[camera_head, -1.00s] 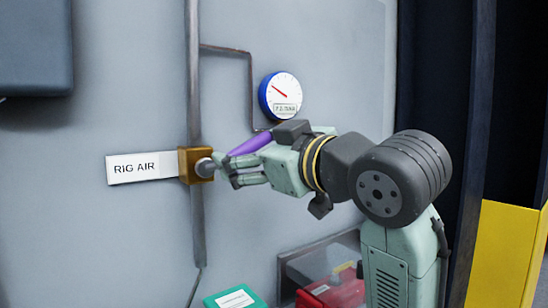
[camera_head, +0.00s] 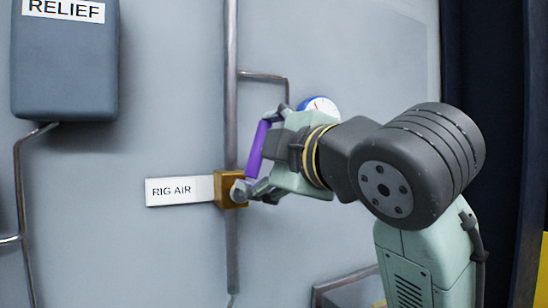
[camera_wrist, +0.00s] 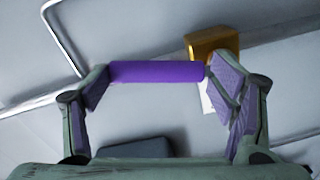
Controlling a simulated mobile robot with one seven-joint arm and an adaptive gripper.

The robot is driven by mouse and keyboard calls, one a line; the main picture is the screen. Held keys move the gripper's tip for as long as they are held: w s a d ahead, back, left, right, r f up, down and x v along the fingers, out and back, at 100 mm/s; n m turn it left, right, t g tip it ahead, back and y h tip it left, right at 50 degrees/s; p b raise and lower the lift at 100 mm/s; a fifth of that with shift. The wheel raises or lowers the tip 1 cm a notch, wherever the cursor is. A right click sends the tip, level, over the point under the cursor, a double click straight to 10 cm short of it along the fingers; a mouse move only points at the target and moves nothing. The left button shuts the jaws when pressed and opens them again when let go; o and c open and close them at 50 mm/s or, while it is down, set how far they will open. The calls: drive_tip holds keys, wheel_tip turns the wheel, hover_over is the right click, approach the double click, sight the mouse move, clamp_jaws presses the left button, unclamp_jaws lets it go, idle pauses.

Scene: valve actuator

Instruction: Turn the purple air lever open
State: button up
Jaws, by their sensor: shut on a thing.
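The purple air lever (camera_head: 257,148) rises steeply from the brass valve body (camera_head: 231,189) on the vertical pipe, leaning slightly right. My gripper (camera_head: 258,152) reaches in from the right and is shut on the lever. In the wrist view the lever (camera_wrist: 155,72) spans lengthwise between the two fingertips of my gripper (camera_wrist: 157,74), one at each end. The brass body (camera_wrist: 213,44) shows behind the right finger. The lever's pivot end is partly hidden by a finger in the head view.
A white "RIG AIR" label (camera_head: 178,191) sits left of the valve. A round gauge (camera_head: 319,105) is partly hidden behind my gripper. A grey "RELIEF" box (camera_head: 65,65) hangs at upper left. The wall below the valve is mostly clear.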

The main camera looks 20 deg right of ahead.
drive_tip(key=shift+a+r+n, duration=0.3)
drive_tip(key=shift+a+n, duration=0.1)
drive_tip(key=shift+n, duration=0.35)
drive_tip(key=shift+a+r+n, duration=0.25)
drive_tip(key=shift+a+n, duration=0.15)
drive_tip(key=shift+n, duration=0.35)
drive_tip(key=shift+c, duration=0.2)
drive_tip(key=o, duration=1.3)
drive_tip(key=shift+c, duration=0.2)
drive_tip(key=shift+o, duration=1.4)
drive_tip(key=shift+a+f, duration=0.1)
drive_tip(key=shift+o, duration=0.3)
drive_tip(key=shift+f, duration=0.15)
